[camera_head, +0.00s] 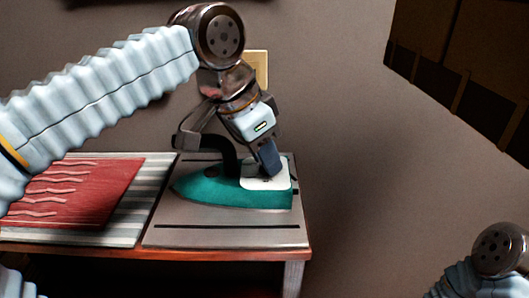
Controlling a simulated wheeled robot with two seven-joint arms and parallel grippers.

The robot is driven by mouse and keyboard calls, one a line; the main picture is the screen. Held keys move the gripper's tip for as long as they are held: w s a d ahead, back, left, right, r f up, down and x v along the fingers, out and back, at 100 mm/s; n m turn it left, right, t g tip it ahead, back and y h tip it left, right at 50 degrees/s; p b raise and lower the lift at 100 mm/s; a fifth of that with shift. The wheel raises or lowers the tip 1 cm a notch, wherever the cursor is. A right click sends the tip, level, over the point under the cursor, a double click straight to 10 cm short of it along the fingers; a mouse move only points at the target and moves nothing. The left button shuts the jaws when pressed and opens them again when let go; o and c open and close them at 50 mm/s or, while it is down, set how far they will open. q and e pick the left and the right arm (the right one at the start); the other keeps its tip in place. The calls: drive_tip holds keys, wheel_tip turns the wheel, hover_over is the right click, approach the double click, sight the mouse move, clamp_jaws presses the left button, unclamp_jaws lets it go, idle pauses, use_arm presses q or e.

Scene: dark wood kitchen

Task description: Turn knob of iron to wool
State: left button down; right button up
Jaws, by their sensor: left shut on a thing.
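A teal iron (213,193) with a dark handle sits on a grey stand (190,237) at the right end of the wooden table. A white panel (279,181) shows on the iron's right part. My left gripper (268,163) reaches down from above onto the right part of the iron, by the panel. It is shut on a part there, which its dark fingers hide. I cannot see the knob or its setting. My right arm (497,252) shows at the lower right corner, but its gripper is out of view.
A folded red cloth (84,192) with wavy stripes lies on a striped grey board (135,205) left of the stand. A wall outlet (256,66) is behind my left wrist. A dark wooden cabinet (465,65) hangs at the upper right. The space right of the table is clear.

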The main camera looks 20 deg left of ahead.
use_arm(q)
drive_tip(key=c, duration=0.9)
unclamp_jaws()
drive_tip(key=shift+p+v, duration=1.65)
drive_tip(key=shift+v, duration=5.3)
drive_tip(key=shift+w, duration=0.1)
